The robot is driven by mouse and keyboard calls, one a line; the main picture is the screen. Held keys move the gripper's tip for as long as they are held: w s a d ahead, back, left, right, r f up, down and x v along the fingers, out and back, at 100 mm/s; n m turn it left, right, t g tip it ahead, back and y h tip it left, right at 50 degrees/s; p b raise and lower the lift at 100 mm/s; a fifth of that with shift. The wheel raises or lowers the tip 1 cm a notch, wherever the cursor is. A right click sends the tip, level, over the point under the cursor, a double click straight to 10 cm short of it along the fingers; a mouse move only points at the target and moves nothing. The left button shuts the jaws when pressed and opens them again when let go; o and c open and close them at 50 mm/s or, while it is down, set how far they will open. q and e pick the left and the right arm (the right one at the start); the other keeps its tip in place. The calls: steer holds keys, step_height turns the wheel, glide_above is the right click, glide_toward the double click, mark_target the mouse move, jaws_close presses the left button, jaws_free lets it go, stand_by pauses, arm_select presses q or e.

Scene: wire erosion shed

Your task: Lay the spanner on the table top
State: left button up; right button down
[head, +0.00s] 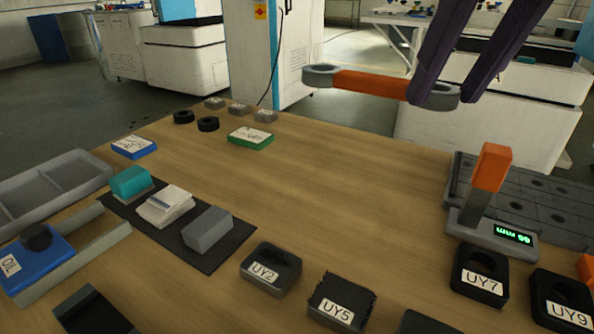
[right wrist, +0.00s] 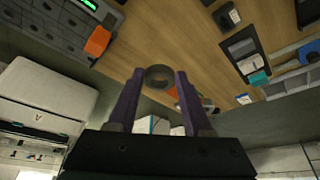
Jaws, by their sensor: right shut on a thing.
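The spanner (head: 368,83) has an orange handle and a grey ring at each end. It is held level above the far right part of the wooden table top (head: 335,180), clear of it. My right gripper (head: 432,94) comes down from the upper right, its purple fingers shut on the spanner near its right ring. In the right wrist view, one grey ring (right wrist: 159,77) shows between the fingertips of the right gripper (right wrist: 160,80), with the handle partly hidden behind a finger. My left gripper is not in view.
The middle of the table is bare. A green labelled box (head: 251,138) and black rings (head: 208,124) lie at the back. A dark mat (head: 205,258) with blocks is at left. Labelled black holders (head: 270,270) line the front. An orange-handled gauge (head: 492,168) stands at right.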

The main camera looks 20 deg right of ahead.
mark_target(394, 257)
step_height(394, 257, down, 20)
steer(key=b, duration=0.4)
steer(key=shift+r, duration=0.1)
steer(key=shift+d, duration=0.1)
steer(key=shift+f+b, duration=0.2)
steer(key=shift+b, duration=0.15)
steer(key=shift+c, duration=1.6)
jaws_free()
